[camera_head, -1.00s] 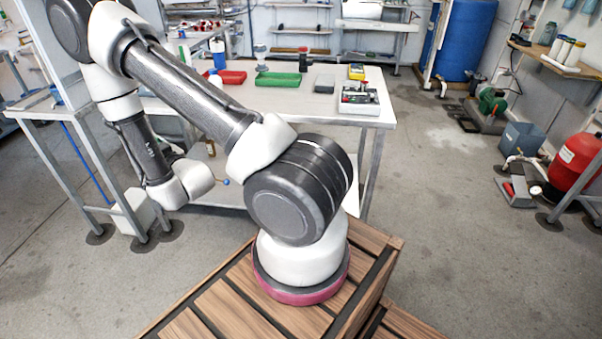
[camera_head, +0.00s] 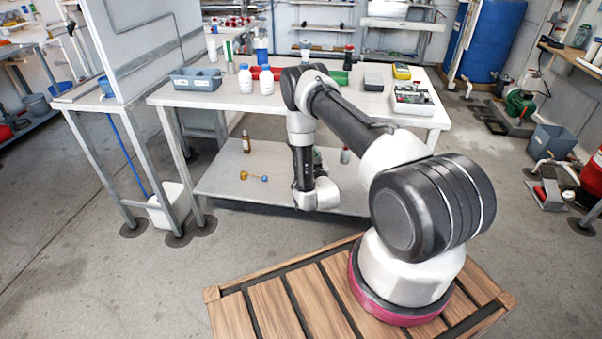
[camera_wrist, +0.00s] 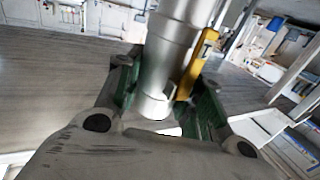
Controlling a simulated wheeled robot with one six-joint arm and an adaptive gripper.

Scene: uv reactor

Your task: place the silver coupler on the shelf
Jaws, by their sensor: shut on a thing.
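In the wrist view, a silver coupler (camera_wrist: 172,50) stands out as a smooth, stepped metal cylinder between the green-edged fingers of my gripper (camera_wrist: 162,95). The fingers are shut on it. A yellow lever-like part (camera_wrist: 197,65) lies along its right side; I cannot tell whether it belongs to the coupler. In the head view, my arm's wrist hangs in front of the white workbench, and the gripper and coupler are hidden. The workbench's lower shelf (camera_head: 222,186) is behind my wrist. I cannot tell whether it is the task's shelf.
On the lower shelf are a brown bottle (camera_head: 246,141) and a yellow-and-blue item (camera_head: 252,177). The workbench top (camera_head: 215,99) carries white bottles (camera_head: 245,79), a blue-grey bin (camera_head: 196,80) and a boxed device (camera_head: 412,98). Open floor (camera_head: 90,270) lies at left.

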